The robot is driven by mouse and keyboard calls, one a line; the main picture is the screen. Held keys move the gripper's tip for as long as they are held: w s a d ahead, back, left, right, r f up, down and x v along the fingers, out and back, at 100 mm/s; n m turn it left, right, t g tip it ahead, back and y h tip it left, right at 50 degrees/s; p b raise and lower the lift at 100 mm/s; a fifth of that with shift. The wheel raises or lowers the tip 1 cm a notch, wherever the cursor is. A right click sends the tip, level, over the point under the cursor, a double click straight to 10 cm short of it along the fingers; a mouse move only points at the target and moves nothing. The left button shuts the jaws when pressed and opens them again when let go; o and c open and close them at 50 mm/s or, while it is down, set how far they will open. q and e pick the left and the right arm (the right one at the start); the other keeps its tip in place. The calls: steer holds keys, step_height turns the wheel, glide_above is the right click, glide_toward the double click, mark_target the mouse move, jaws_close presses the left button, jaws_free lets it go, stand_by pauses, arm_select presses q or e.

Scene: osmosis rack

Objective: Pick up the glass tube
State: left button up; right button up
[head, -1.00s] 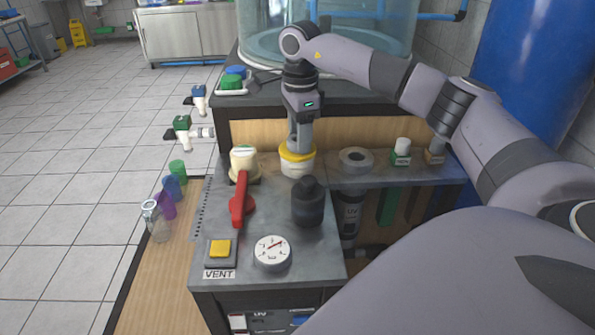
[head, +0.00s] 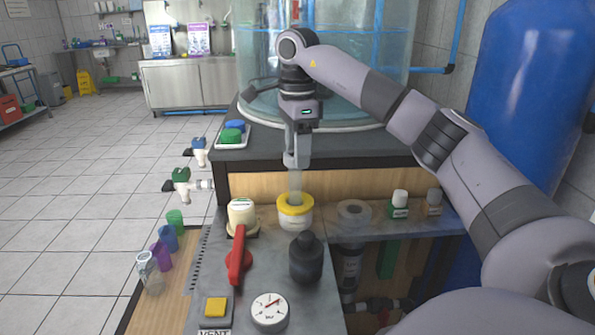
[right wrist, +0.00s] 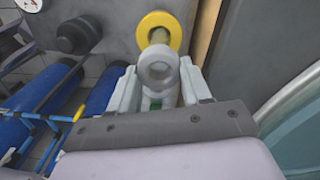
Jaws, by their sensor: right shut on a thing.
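The glass tube (head: 296,184) is a pale, see-through upright cylinder. My right gripper (head: 296,162) is shut on its upper part, above the yellow-rimmed white holder (head: 295,211). The tube's lower end is at the holder's opening; I cannot tell whether it is still inside. In the right wrist view, the tube's round open end (right wrist: 158,69) shows between the two fingers (right wrist: 158,88), with the yellow rim (right wrist: 174,22) beyond it. My left gripper is not in view.
A grey ring (head: 354,211) and small bottles (head: 399,204) stand right. A large clear tank (head: 340,70) is behind.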

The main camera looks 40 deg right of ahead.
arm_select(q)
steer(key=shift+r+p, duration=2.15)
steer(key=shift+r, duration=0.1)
arm_select(e)
step_height(320, 180, up, 19)
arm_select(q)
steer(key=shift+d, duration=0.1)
arm_select(e)
steer(key=shift+f, duration=0.15)
